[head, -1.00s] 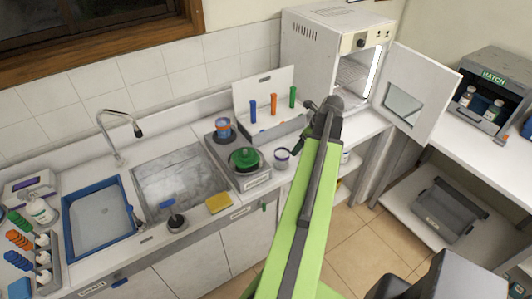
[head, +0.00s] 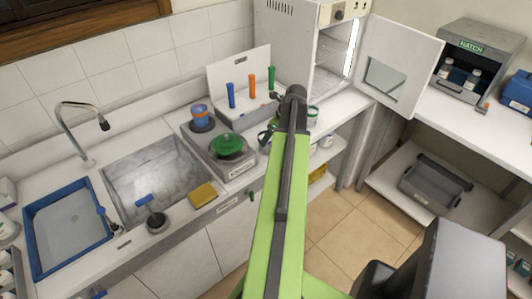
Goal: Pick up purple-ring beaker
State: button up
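A small beaker (head: 264,139) with a dark, purplish ring stands on the counter just right of the hot plate, partly hidden by my arm. My gripper (head: 282,99) is at the far end of my green arm, above and slightly right of that beaker, in front of the counter's back. Its fingers are small and mostly hidden behind the arm's end. I cannot see whether they are open or shut, or whether they hold anything.
A green-ringed container (head: 312,115) stands right of my arm. The oven door (head: 399,62) hangs open. A yellow sponge (head: 202,195) lies by the sink (head: 153,182).

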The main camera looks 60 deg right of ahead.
jog(key=shift+x, duration=0.85)
jog(key=b+x, duration=0.5)
jog(key=shift+a+f, duration=0.2)
jog(key=shift+r, duration=0.2)
jog(key=c, duration=1.5)
notch_tip(320, 180, up, 10)
jog(key=p, duration=1)
notch_tip(320, 180, down, 4)
jog(key=b, duration=0.4)
jog(key=shift+f, duration=0.2)
jog(key=shift+r, duration=0.2)
